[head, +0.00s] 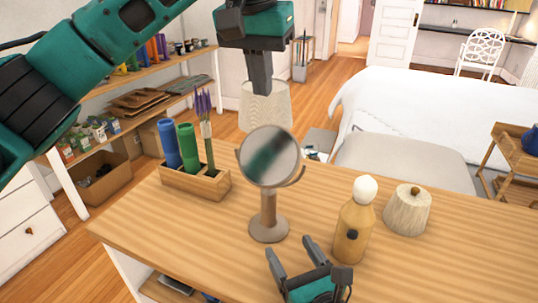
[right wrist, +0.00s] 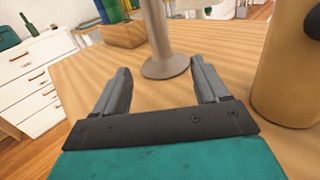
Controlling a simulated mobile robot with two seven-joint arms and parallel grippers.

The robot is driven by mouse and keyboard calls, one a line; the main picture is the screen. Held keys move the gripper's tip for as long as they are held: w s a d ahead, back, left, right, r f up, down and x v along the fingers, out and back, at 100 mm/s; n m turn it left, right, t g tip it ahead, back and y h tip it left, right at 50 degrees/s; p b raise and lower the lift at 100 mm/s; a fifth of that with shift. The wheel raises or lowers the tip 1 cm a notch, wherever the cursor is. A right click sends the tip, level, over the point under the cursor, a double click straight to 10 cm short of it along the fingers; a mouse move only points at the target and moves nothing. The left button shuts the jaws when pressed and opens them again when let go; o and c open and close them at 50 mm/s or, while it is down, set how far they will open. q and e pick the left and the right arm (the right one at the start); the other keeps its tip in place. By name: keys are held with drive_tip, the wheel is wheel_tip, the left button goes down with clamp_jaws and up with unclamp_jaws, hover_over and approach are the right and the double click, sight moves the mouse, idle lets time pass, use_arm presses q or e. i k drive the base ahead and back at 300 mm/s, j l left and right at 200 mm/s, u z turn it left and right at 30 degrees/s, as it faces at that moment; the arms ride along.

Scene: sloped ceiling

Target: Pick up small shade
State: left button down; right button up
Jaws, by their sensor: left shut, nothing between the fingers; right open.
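A small cream pleated shade (head: 408,212) with a brown knob on top stands upright on the wooden table, at the right in the head view. A larger pale shade (head: 264,108) shows behind the mirror, beyond the table's far edge. My left gripper (head: 262,84) is shut and empty, high up in front of that larger shade and far from the small one. My right gripper (head: 292,251) is open and empty low over the table's near side, left of the small shade. In the right wrist view its fingers (right wrist: 160,70) point toward the mirror stand; the small shade is out of that view.
A tan bottle-shaped body (head: 353,225) with a white round top stands between my right gripper and the small shade. A round mirror (head: 270,157) on a stand and a wooden holder (head: 195,184) with blue and green cylinders stand farther left. The table (head: 460,240) is clear right of the shade.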

sight(406, 213)
drive_tip(key=k+l, duration=0.3)
drive_tip(key=k, duration=0.15)
drive_tip(key=k+l, duration=0.25)
drive_tip(key=k, duration=0.2)
